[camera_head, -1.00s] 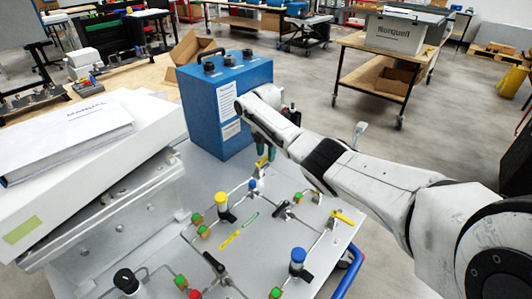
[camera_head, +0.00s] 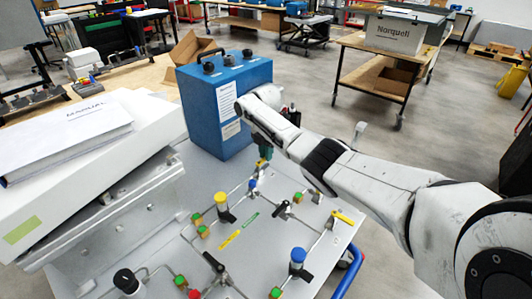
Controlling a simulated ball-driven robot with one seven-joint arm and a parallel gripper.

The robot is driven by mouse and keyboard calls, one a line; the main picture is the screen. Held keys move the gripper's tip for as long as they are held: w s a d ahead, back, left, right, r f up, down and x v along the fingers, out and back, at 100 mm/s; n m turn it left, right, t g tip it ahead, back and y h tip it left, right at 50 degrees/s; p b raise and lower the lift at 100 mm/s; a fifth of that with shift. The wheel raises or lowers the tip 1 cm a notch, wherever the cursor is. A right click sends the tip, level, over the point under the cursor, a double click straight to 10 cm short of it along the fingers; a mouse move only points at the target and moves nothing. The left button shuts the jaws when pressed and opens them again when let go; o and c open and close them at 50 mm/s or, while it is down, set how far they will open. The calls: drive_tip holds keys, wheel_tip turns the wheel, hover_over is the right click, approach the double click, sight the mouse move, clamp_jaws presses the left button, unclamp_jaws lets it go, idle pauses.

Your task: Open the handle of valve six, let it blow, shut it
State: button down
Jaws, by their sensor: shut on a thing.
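My gripper (camera_head: 265,153), with dark green fingertips, points down at the far edge of the grey panel, just right of the blue box. It is shut on a small valve handle (camera_head: 260,163), of which only a bit of yellow shows under the fingertips. The fingers hide most of this handle, so I cannot tell its exact angle. No valve number is readable. Another yellow handle (camera_head: 343,217) sits at the panel's right edge. Black handles stand at the panel's middle right (camera_head: 283,208) and lower middle (camera_head: 214,262).
The blue box (camera_head: 196,108) stands close left of my gripper. Knobs rise from the panel: yellow (camera_head: 221,199), blue (camera_head: 297,256) and black (camera_head: 126,281). A manual (camera_head: 70,140) lies on a tilted white casing at left. Open floor lies to the right.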

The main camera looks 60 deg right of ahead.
drive_tip(key=m+p, duration=0.1)
drive_tip(key=m, duration=0.1)
drive_tip(key=s+m+p, duration=0.1)
drive_tip(key=m+p, duration=0.1)
drive_tip(key=shift+s+a+r, duration=0.15)
drive_tip(key=shift+a, duration=0.2)
drive_tip(key=m+p, duration=0.2)
drive_tip(key=s+a+m+p, duration=0.1)
drive_tip(key=m, duration=0.2)
drive_tip(key=shift+s+a+m+p, duration=0.2)
drive_tip(key=shift+m+p, duration=0.1)
drive_tip(key=shift+p, duration=0.1)
drive_tip(key=m+p, duration=0.1)
drive_tip(key=a+m, duration=0.1)
drive_tip(key=m, duration=0.1)
drive_tip(key=shift+s+a+m+p, duration=0.1)
drive_tip(key=shift+s+m+p, duration=0.05)
drive_tip(key=shift+m+p, duration=0.2)
drive_tip(key=shift+a+m+p, duration=0.35)
drive_tip(key=shift+a+m, duration=0.05)
drive_tip(key=shift+m, duration=0.75)
drive_tip(key=shift+a+m+p, duration=0.3)
drive_tip(key=shift+a+m, duration=0.05)
drive_tip(key=shift+m, duration=0.75)
drive_tip(key=c, duration=1.1)
unclamp_jaws()
